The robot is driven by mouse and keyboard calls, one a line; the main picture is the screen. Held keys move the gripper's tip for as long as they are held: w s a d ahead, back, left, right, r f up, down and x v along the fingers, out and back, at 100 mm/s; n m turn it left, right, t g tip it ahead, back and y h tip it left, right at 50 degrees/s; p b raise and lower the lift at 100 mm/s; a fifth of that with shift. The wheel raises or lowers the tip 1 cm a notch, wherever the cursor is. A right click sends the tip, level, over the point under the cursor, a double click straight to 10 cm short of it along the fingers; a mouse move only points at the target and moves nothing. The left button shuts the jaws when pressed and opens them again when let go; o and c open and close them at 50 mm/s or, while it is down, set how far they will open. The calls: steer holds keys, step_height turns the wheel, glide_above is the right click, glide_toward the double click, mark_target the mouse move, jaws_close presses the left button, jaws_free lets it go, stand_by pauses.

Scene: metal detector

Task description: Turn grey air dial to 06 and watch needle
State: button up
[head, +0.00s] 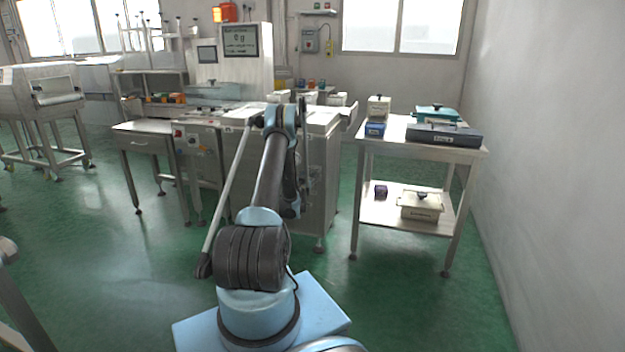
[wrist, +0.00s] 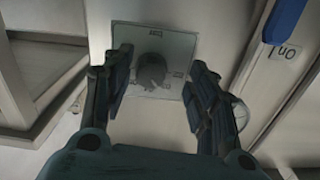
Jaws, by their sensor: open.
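The grey dial (wrist: 152,70) shows in the wrist view as a dark round knob on a square light plate (wrist: 125,41). Small markings stand around it, too blurred to read. My gripper (wrist: 160,62) is open, with one finger on each side of the dial and a gap to it on both sides. A round pale-rimmed part (wrist: 241,114), possibly the gauge, is partly hidden behind the right finger; no needle can be made out. In the head view my arm reaches to the metal detector machine (head: 246,70), and the dial cannot be made out there.
A blue handle (wrist: 286,20) lies near a label at the upper right of the wrist view. In the head view a steel table (head: 380,150) with boxes stands right of the machine. A small side table (head: 142,128) stands left. Green floor is clear in front.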

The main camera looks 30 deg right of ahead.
steer(key=shift+d, duration=0.2)
steer(key=shift+d, duration=0.2)
steer(key=shift+c, duration=0.3)
steer(key=shift+s+d, duration=0.15)
steer(key=c, duration=1)
steer(key=shift+a, duration=0.4)
steer(key=shift+d, duration=0.35)
steer(key=shift+m, duration=0.3)
